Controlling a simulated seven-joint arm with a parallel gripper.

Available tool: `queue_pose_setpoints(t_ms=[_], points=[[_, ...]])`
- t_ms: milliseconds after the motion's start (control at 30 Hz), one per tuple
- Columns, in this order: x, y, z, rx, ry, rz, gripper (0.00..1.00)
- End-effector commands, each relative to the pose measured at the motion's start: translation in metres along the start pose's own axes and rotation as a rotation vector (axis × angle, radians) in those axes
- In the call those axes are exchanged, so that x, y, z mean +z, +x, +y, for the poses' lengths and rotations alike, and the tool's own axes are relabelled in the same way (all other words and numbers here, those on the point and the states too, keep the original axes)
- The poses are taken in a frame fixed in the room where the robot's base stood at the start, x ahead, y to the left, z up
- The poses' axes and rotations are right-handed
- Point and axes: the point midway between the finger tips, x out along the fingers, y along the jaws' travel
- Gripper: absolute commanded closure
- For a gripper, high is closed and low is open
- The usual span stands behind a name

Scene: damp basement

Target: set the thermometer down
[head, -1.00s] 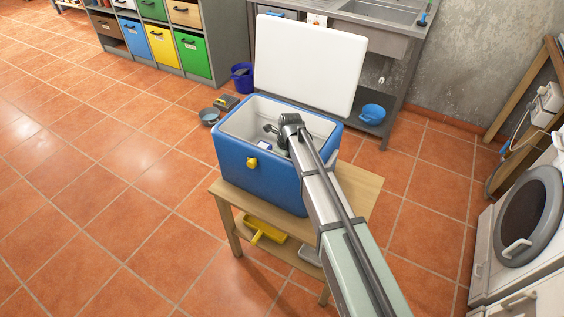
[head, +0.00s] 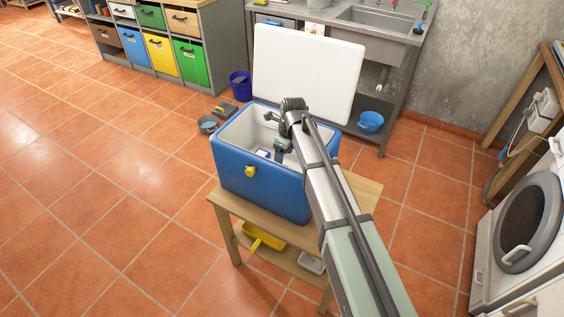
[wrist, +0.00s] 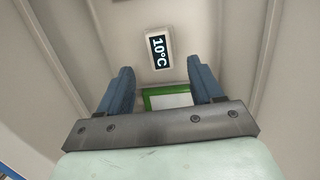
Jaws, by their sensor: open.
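The thermometer (wrist: 160,51), a small white block with a dark display reading 10°C, rests on the pale inside of the blue cooler (head: 258,184). My gripper (wrist: 160,80) is open, its two blue fingers apart and empty. The thermometer shows beyond the fingertips, touching neither. A white piece with a green border (wrist: 170,99) shows between the fingers, partly hidden.
The cooler stands on a wooden table (head: 362,192), its white lid (head: 305,70) raised behind. Its walls surround my gripper's working space. A yellow dustpan (head: 262,238) lies on the lower shelf. A sink bench (head: 400,45) stands behind and a washing machine (head: 520,225) at right.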

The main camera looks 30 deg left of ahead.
Motion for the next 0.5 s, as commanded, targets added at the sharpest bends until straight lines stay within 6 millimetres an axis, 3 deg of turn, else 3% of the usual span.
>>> queue_pose_setpoints(t_ms=[200,500], points=[[0.0,-0.023,0.0,-0.001,0.0,0.0,0.34],[0.0,-0.03,0.0,0.001,0.0,0.001,0.34]])
